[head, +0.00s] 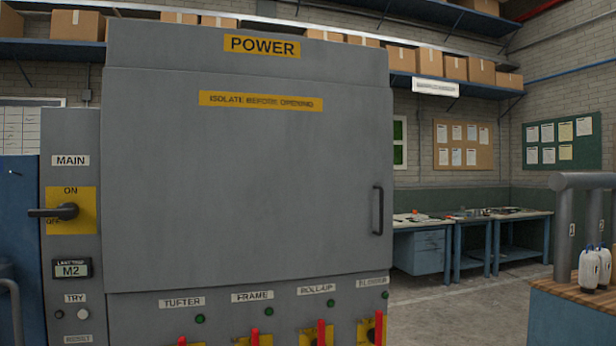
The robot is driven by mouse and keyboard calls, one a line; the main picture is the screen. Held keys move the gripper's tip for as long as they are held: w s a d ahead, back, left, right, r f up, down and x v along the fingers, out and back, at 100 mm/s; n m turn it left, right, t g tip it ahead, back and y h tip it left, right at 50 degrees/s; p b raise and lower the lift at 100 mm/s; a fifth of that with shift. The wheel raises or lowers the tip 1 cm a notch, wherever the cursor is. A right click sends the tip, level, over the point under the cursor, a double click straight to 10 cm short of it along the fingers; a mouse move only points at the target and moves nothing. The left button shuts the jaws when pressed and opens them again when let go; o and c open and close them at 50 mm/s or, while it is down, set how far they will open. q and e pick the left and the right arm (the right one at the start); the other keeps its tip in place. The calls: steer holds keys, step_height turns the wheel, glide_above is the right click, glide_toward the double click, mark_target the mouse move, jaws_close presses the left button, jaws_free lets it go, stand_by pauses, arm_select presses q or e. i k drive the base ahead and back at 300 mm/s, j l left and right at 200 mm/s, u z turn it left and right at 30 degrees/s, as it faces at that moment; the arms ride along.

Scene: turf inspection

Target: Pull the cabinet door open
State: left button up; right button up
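The grey power cabinet (350,55) fills the left and middle of the head view. Its large flat door (240,190) looks closed and bears a yellow "ISOLATE BEFORE OPENING" label (260,101). A dark vertical handle (377,210) sits near the door's right edge. On the panel left of the door, a black rotary switch (66,211) on a yellow plate labelled "MAIN" has its lever pointing left, toward the word "OFF". Neither of my grippers shows in this view.
Below the door are several red levers (322,332) with green lamps above, cut off by the frame's bottom. At right stands a wood-topped blue bench (570,320) with white bottles (595,267). Open floor (450,310) lies between, with workbenches (480,220) behind.

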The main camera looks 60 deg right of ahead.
mark_target(208, 180)
steer(key=z, duration=1.5)
